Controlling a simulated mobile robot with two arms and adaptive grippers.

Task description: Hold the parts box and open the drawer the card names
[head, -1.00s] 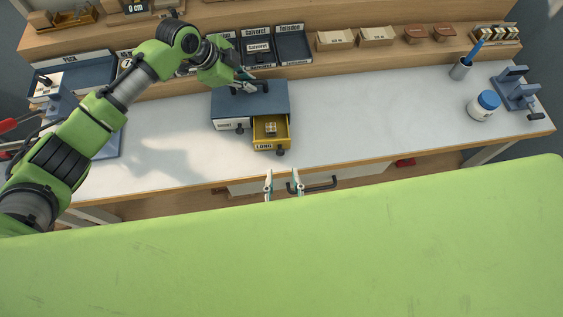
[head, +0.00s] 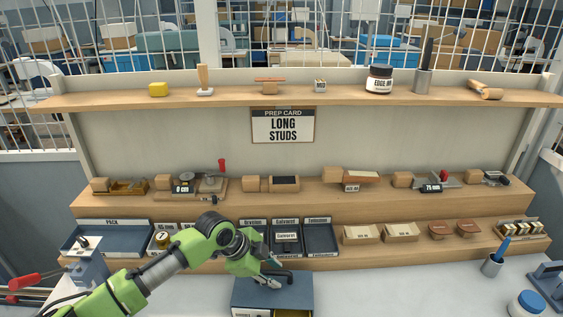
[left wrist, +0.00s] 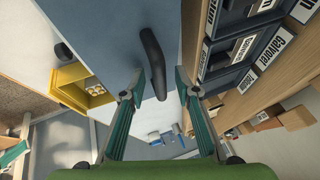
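The prep card (head: 283,126) on the back wall reads LONG STUDS. The blue-grey parts box (head: 298,292) is cut off by the bottom of the head view. Its yellow drawer (left wrist: 66,78) stands open in the left wrist view, with small parts inside. A black handle (left wrist: 153,60) rises from the box top. My left gripper (left wrist: 157,93) is open, a finger on each side of the handle, with gaps showing. A teal piece at the left edge of the left wrist view, probably my right gripper (left wrist: 13,153), is cut off.
Behind the box, dark trays (head: 287,239) stand along a wooden stepped shelf (head: 330,203). The white bench between box and cup is clear.

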